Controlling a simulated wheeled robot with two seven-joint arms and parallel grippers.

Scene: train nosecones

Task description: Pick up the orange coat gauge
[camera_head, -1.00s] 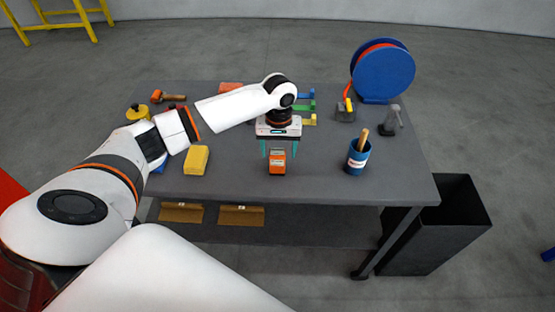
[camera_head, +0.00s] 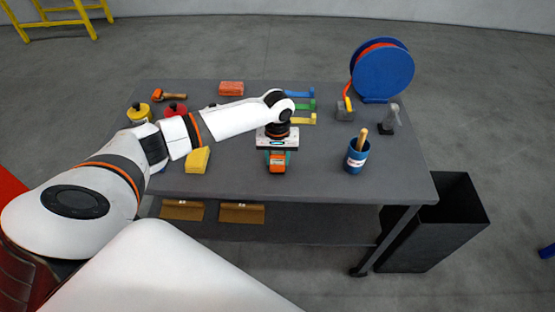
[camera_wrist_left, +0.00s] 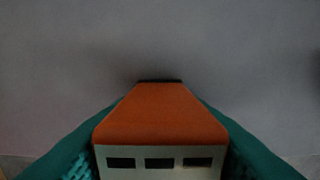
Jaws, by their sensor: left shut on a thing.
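The orange coat gauge (camera_head: 277,163) is a small orange block with a dark face, near the front middle of the grey table (camera_head: 330,188). My left gripper (camera_head: 277,158) points down over it, with its teal fingers shut on its two sides. In the left wrist view the gauge (camera_wrist_left: 160,115) fills the space between the teal fingers, its orange top and a pale end with dark slots showing. I cannot tell whether its underside touches the table. My right gripper is not in view.
A yellow sponge-like block (camera_head: 197,160) lies left of the gauge. A blue cup (camera_head: 356,157) with a wooden handle stands to its right. A blue reel (camera_head: 383,70) stands at the back right. A black bin (camera_head: 440,225) is beside the table.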

